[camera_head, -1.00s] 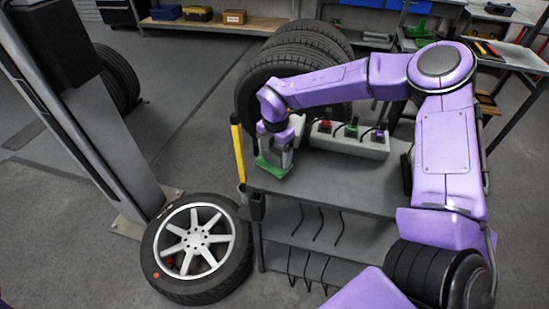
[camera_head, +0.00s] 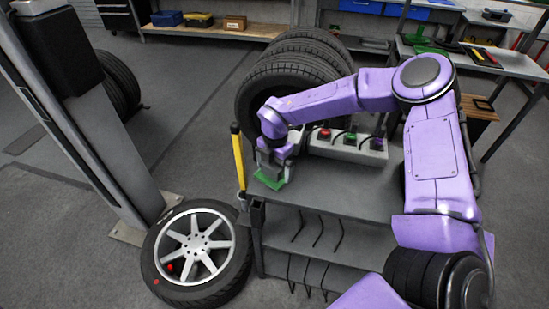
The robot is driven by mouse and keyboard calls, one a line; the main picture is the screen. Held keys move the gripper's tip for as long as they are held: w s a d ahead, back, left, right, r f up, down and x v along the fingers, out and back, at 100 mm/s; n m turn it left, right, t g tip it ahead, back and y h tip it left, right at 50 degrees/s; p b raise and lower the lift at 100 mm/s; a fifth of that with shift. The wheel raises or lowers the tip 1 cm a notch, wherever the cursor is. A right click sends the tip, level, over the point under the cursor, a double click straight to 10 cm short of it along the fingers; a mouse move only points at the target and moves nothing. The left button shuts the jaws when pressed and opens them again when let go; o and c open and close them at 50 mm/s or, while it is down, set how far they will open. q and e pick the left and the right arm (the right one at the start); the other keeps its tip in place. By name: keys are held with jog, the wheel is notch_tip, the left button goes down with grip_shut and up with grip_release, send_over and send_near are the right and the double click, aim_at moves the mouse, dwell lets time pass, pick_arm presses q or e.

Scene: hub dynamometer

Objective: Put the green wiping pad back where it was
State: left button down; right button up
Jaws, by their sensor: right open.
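The green wiping pad (camera_head: 269,180) lies flat on the grey cart top (camera_head: 340,193), close to its left edge. My right gripper (camera_head: 271,172) points down directly over the pad, with its jaws open. The fingertips are at the pad or just above it; whether they touch it I cannot tell. The gripper hides the back part of the pad. My left gripper is not in view.
A grey holder (camera_head: 345,147) with red, green and purple items stands at the back of the cart. A yellow-handled bar (camera_head: 238,158) stands at its left edge. A wheel (camera_head: 196,252) lies on the floor at left. Stacked tyres (camera_head: 285,85) stand behind.

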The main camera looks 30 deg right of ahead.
aim_at(275, 165)
notch_tip(275, 165, up, 11)
jog(key=b, duration=0.2)
jog(key=shift+r, duration=0.2)
jog(key=shift+w+d, duration=0.1)
